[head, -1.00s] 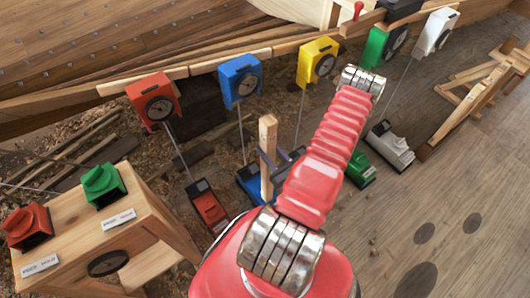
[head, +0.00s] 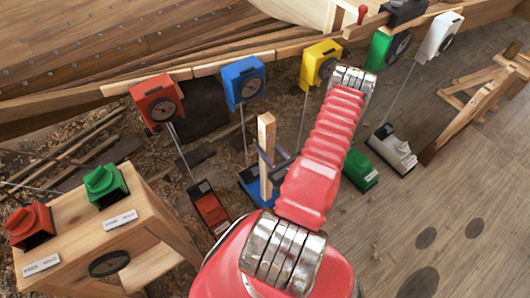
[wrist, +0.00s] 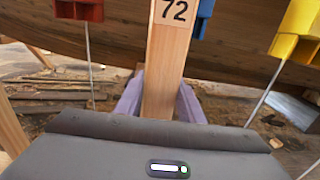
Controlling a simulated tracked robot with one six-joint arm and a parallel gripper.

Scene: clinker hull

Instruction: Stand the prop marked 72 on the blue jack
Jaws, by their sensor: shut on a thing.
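The wooden prop marked 72 (wrist: 171,62) stands upright between my gripper's purple fingers (wrist: 160,102), which are shut on it. It also shows upright in the head view (head: 266,135). The blue jack (head: 251,181) is on the ground, and the prop's lower end overlaps it in the head view. I cannot tell whether the two touch. In the wrist view, my grey gripper body hides the prop's foot and the jack.
A red jack (head: 209,207) lies left of the blue one, with green (head: 359,171) and white (head: 393,150) jacks to the right. Dial boxes in several colours line the hull above.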

